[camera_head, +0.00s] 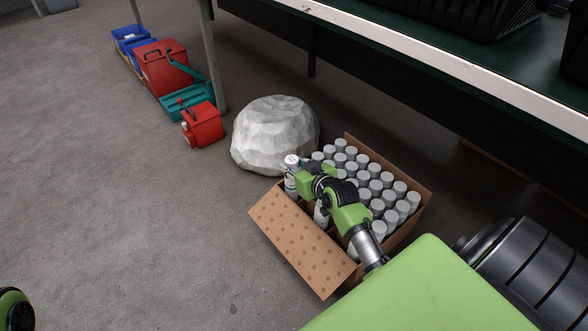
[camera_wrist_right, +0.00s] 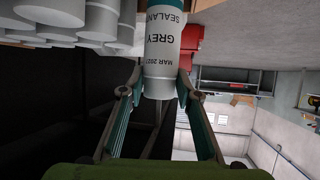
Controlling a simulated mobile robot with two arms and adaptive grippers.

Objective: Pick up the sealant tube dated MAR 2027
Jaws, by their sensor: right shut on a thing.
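The sealant tube (camera_wrist_right: 162,50) is a white cylinder with a teal end. Its label reads SEALANT, GREY and MAR 2027, upside down in the right wrist view. In the head view this tube (camera_head: 291,161) is upright at the left corner of an open cardboard box (camera_head: 302,240). My right gripper (camera_head: 296,178) is shut on it, with a finger on either side in the right wrist view (camera_wrist_right: 163,92). I cannot tell whether its lower end is clear of the box. My left gripper is not in view.
Several similar tubes (camera_head: 375,187) stand in rows in the box. A pale faceted boulder-like lump (camera_head: 274,135) sits just behind it. A green-topped table (camera_head: 450,60) is above and behind. Red containers (camera_head: 205,124) stand further left. The floor at left is clear.

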